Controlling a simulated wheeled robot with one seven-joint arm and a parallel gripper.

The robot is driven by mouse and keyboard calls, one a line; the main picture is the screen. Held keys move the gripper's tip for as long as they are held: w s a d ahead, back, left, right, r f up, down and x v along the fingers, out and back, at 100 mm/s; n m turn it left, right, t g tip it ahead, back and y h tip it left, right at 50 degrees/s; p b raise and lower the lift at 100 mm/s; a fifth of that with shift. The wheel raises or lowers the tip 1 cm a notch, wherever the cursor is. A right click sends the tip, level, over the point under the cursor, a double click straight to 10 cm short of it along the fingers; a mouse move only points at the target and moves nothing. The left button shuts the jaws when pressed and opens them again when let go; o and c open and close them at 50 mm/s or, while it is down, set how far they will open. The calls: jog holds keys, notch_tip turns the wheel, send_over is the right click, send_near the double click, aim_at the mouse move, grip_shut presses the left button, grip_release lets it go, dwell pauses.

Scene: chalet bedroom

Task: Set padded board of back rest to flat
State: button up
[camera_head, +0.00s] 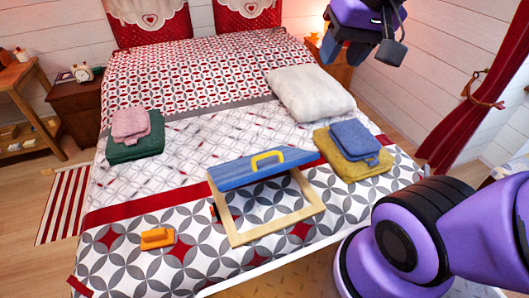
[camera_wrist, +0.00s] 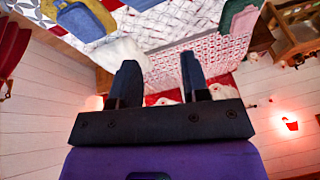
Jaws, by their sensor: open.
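The back rest lies on the bed's near half. It has a pale wooden frame (camera_head: 270,233) and a blue padded board (camera_head: 235,176) with a yellow handle (camera_head: 267,160). The board is tilted up at the frame's far side, with a gap below it. My gripper (camera_head: 358,48) is at the top right of the head view, well above the bed and far from the back rest. In the wrist view my gripper (camera_wrist: 160,78) has its two dark fingers spread with nothing between them. I cannot make out the back rest in the wrist view.
An orange block-like object (camera_head: 157,238) lies left of the frame. A blue folded cloth (camera_head: 354,140) on a yellow one (camera_head: 345,168) is close to the board's right. A white pillow (camera_head: 309,93) lies behind. Pink (camera_head: 131,125) and green (camera_head: 135,149) cloths are at left.

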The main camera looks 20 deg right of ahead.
jog(key=w+f+m+g+y, duration=0.35)
jog(key=w+f+m, duration=0.85)
jog(key=w+f, duration=1)
jog(key=m+g, duration=0.2)
jog(key=m, duration=0.2)
send_near(256, 158)
jog(key=d+r, duration=0.2)
jog(key=d, duration=0.3)
jog(key=shift+t, duration=0.25)
jog(key=x, duration=1)
jog(key=shift+w+a+f, duration=0.2)
jog(key=shift+a+f, duration=0.05)
jog(key=shift+f, duration=0.1)
grip_shut()
